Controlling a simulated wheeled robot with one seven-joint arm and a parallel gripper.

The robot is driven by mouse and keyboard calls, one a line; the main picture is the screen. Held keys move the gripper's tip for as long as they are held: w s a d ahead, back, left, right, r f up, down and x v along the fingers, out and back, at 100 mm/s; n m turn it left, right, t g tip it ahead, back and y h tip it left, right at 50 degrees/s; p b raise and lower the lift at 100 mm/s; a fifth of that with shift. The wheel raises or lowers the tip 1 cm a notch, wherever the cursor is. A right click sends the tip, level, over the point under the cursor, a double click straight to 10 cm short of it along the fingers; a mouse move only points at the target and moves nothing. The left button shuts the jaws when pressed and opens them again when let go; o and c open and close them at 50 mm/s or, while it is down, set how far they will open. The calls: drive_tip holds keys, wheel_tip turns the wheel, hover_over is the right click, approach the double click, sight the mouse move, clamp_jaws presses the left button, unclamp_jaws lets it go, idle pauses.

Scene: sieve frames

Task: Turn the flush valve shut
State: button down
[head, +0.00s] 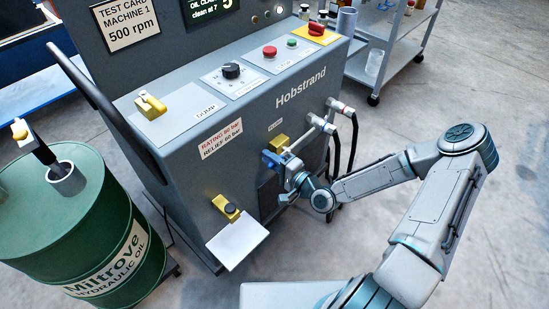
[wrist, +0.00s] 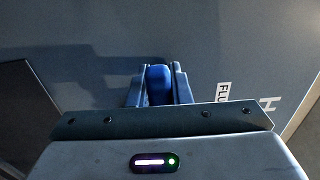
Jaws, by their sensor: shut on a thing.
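The flush valve's blue handle (head: 269,158) is on the front of the grey machine, below a small label and beside a yellow part (head: 279,143). My gripper (head: 285,166) is at the handle, reaching in from the right. In the wrist view my gripper (wrist: 160,90) has its two fingers on either side of the blue handle (wrist: 159,84), shut on it. A label starting "FLU" (wrist: 224,93) shows to the right of the fingers. The handle's base and pivot are mostly hidden by my gripper, so I cannot tell its exact angle.
Pipe stubs with black hoses (head: 340,108) stick out right of the valve. A yellow latch (head: 227,207) with a pale plate (head: 237,242) sits lower left. A green oil drum (head: 80,225) stands at left, a grey cart (head: 395,45) at back right. Floor at right is clear.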

drive_tip(key=c, duration=1.3)
unclamp_jaws()
drive_tip(key=p+v, duration=0.1)
drive_tip(key=v, duration=1.2)
drive_tip(key=shift+s+d+r, duration=0.1)
drive_tip(key=shift+s+d, duration=0.15)
drive_tip(key=shift+s, duration=0.1)
